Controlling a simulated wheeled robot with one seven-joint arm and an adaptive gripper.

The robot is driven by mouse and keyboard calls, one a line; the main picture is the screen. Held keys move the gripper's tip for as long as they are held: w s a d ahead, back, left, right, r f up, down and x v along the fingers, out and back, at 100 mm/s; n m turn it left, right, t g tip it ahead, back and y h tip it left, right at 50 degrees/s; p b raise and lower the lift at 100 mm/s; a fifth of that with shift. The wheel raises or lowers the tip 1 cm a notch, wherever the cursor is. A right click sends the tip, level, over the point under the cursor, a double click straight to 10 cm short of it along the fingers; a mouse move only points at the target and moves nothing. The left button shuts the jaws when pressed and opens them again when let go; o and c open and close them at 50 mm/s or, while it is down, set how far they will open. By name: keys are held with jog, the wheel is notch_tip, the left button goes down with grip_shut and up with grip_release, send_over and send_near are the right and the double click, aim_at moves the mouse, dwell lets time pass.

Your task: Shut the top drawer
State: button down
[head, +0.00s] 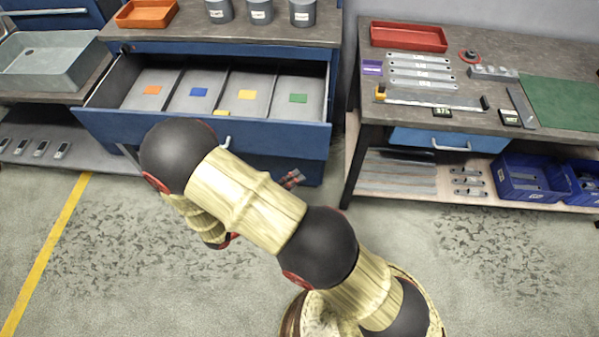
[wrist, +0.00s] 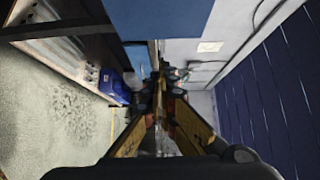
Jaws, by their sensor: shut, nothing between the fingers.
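The top drawer (head: 280,135) of the blue cabinet stands pulled out in the head view. Its grey inside is split into compartments with orange, blue, yellow and green cards. Part of its light handle (head: 226,142) shows beside my arm, which hides some of the drawer front. My gripper (head: 292,178) is mostly hidden behind my arm; its dark and red tip shows in front of the cabinet, below the drawer's front edge in the picture. In the wrist view its fingers (wrist: 160,88) meet with nothing between them. I cannot tell whether it touches the cabinet.
Grey canisters (head: 260,12) and an orange tray (head: 146,13) stand on the cabinet top. A workbench (head: 350,165) with a red tray (head: 408,36) and blue bins (head: 527,180) stands to the right. A grey tub (head: 55,62) is at left. The floor in front is clear.

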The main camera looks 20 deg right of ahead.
jog(key=b, duration=0.2)
send_near(326, 145)
jog(key=s+d, duration=0.3)
jog(key=d, duration=0.1)
jog(key=shift+w+d+f+b, duration=0.1)
jog(key=shift+w+d+b, duration=0.15)
jog(key=shift+w, duration=0.45)
jog(key=shift+w+d+r+b, duration=0.15)
jog(key=shift+w+b, duration=0.25)
jog(key=shift+w, duration=0.35)
jog(key=shift+w+d+f+b, duration=0.2)
jog(key=shift+w+b, duration=0.1)
jog(key=shift+w, duration=0.4)
jog(key=shift+w+d+p, duration=0.35)
jog(key=shift+w+p, duration=0.15)
jog(key=shift+w, duration=0.1)
jog(key=w+d+p, duration=0.1)
jog(key=w+d, duration=0.2)
jog(key=w, duration=0.5)
jog(key=w+d+p, duration=0.2)
jog(key=w+d, duration=0.2)
jog(key=w, duration=0.5)
jog(key=w+d+p, duration=0.1)
jog(key=w+d, duration=0.2)
jog(key=w, duration=0.6)
jog(key=shift+w+d, duration=0.15)
jog(key=shift+d, duration=0.25)
jog(key=shift+w+d, duration=0.2)
jog(key=shift+w, duration=0.45)
